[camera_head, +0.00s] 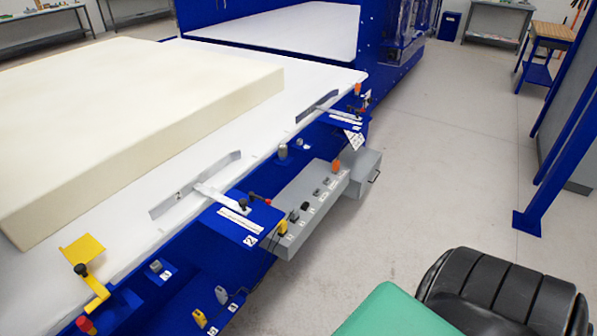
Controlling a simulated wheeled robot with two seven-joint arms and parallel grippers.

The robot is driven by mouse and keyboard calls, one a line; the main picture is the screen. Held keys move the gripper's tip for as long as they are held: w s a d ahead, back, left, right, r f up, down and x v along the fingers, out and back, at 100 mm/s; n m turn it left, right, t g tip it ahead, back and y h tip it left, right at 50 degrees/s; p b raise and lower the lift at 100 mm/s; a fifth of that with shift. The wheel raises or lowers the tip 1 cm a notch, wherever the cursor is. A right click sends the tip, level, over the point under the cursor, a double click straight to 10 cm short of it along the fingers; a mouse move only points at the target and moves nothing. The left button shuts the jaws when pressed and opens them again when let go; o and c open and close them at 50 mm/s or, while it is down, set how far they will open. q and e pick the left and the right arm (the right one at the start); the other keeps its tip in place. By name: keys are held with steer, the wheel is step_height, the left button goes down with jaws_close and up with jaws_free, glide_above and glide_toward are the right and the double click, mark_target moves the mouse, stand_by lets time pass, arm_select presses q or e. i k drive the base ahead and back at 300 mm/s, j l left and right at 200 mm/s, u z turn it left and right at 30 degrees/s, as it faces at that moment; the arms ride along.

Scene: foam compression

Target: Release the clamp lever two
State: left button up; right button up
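A clamp stands at the edge of the white table (300,110), on a blue bracket (225,224) whose front label reads 2. Its metal clamp arm (214,193) reaches over the table to a long grey plate. The clamp lever two (260,198) is small with a red tip, beside a black knob. Whether the lever is locked or loose is too small to tell. Neither of my grippers is in view, and nothing touches the lever.
A large cream foam block (130,115) lies on the table. A grey control box (310,200) juts out in front, right of the clamp. Another clamp (335,112) is farther back, and a yellow bracket (85,255) is nearer, at the left.

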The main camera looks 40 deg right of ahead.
mark_target(252, 197)
steer(key=z, duration=1.1)
